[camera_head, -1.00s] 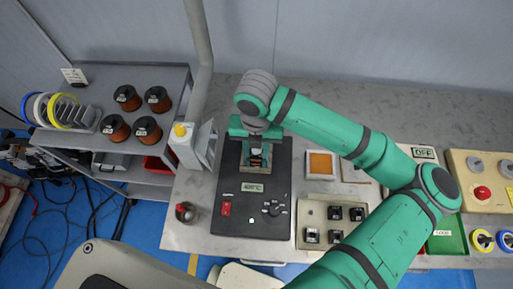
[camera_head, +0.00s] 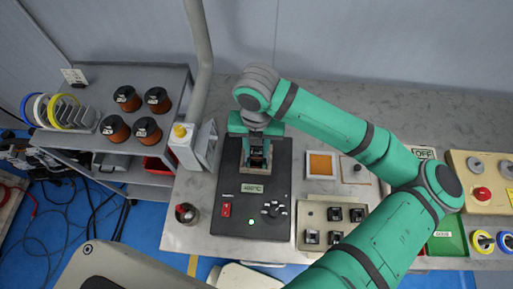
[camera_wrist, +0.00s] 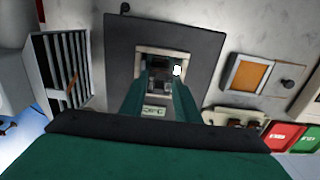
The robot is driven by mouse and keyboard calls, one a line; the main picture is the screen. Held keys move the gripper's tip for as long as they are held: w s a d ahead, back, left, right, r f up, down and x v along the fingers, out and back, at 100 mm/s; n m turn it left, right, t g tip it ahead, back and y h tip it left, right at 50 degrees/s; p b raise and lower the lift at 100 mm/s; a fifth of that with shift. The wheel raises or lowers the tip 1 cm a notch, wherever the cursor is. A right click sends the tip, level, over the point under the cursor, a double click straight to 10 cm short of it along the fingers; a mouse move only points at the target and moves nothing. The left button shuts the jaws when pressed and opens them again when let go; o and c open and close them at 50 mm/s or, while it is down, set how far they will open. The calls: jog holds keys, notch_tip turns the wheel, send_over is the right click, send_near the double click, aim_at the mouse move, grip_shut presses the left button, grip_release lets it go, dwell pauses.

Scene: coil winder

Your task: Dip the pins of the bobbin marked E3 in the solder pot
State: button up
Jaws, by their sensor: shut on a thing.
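My gripper (camera_head: 258,146) points down over the back part of the black solder pot unit (camera_head: 236,222) and is shut on a small dark bobbin with an orange-brown winding (camera_head: 257,158). In the wrist view the two green fingers (camera_wrist: 164,92) close on the bobbin (camera_wrist: 158,86), right over the pale-rimmed pot opening (camera_wrist: 150,51). The bobbin's pins are hidden, so I cannot tell whether they touch the solder. No E3 mark is readable. The unit's display (camera_head: 252,188) seems to read 400°C.
A beige tray (camera_head: 309,205) with several bobbins is right of the unit, below an orange square pad (camera_head: 321,164). A grey pole and white stand (camera_head: 205,146) are close at left. A rack of wire spools (camera_head: 116,128) is further left.

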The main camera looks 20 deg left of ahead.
jog(key=shift+r, duration=1.85)
